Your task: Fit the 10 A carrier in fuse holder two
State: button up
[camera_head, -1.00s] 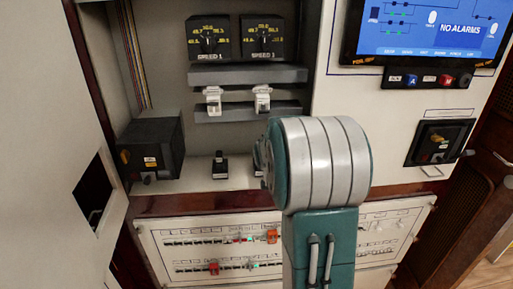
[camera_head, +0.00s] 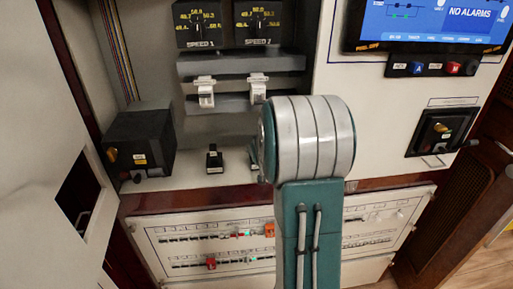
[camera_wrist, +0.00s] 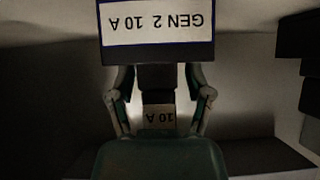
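In the wrist view a dark carrier with an upside-down "10 A" label (camera_wrist: 160,118) stands between the two fingers of my gripper (camera_wrist: 158,82). The fingers are spread on either side, with a thin gap seeming to show. Beyond it is a dark block with an upside-down "GEN 2 10 A" label (camera_wrist: 156,22). In the head view my wrist hides most of the gripper.
Another small black piece (camera_head: 214,160) stands on the ledge to the left. A black box (camera_head: 140,145) is further left. Speed gauges (camera_head: 228,22) are above the holders. A breaker panel (camera_head: 190,250) lies below, and a screen (camera_head: 430,20) is at upper right.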

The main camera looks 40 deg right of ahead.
jog(key=shift+d, duration=0.15)
jog(key=shift+s+a+r, duration=0.1)
jog(key=shift+a+r, duration=0.15)
jog(key=shift+r, duration=0.05)
jog(key=s+a+r+n, duration=0.1)
jog(key=s+a+r, duration=0.9)
jog(key=s+a, duration=0.3)
jog(key=s+a+n+g+y, duration=0.2)
jog(key=s+a, duration=0.5)
jog(key=a, duration=0.2)
jog(key=s+a+n+g+y, duration=0.1)
jog(key=s+a+n+y, duration=0.2)
jog(key=s+a, duration=0.4)
jog(key=a, duration=0.3)
jog(key=shift+s+g+y, duration=0.15)
jog(key=shift+g+y, duration=0.15)
jog(key=shift+g, duration=0.1)
